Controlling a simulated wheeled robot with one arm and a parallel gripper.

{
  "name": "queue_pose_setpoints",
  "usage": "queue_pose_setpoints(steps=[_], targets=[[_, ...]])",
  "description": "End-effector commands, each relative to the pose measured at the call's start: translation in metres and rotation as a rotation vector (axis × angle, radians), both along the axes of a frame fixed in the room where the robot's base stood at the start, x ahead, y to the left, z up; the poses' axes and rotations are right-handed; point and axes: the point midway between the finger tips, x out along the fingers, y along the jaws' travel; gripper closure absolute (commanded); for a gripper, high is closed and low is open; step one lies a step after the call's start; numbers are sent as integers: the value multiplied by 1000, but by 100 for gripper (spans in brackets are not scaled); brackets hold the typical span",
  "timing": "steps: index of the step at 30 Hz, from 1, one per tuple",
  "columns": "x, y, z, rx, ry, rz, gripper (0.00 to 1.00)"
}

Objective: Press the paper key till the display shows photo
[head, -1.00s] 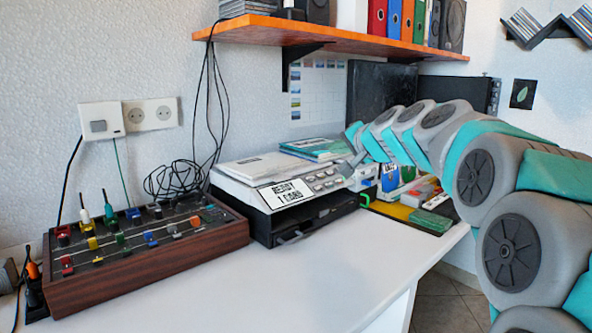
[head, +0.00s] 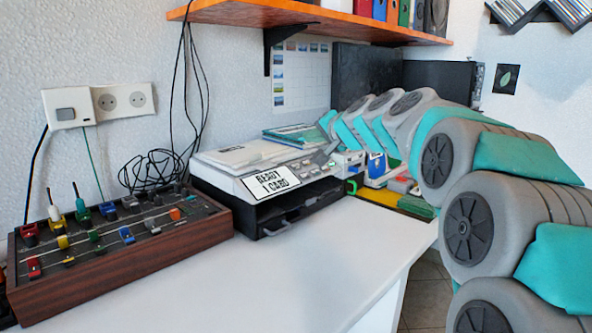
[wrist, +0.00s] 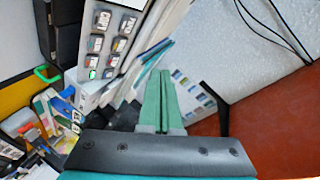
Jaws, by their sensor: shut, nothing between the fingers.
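The printer (head: 222,176) stands on the white desk. Its display (head: 271,182) faces me and reads "READY 1 CARD". The printer's keys (head: 312,168) sit right of the display, small in the head view. In the wrist view several dark keys (wrist: 97,43) stand in two columns on the pale panel; one low key (wrist: 92,74) has a green light. In the head view my arm hides the gripper's tips.
A wooden slider box (head: 120,250) stands left of the printer, with a tangle of black cable (head: 152,172) behind. An orange shelf (head: 330,20) hangs above. Small coloured boxes (head: 377,170) crowd the desk's right end. The desk front (head: 300,270) is clear.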

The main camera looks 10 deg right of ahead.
Motion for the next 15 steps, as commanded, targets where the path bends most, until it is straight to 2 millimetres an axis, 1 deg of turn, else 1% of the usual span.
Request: queue_pose_setpoints(steps=[1, 9, 15], targets=[[3, 2, -10, -1, 1, 1, 100], [16, 12, -42, -2, 2, 1, 100], [24, 19, -57, -1, 1, 3, 100]])
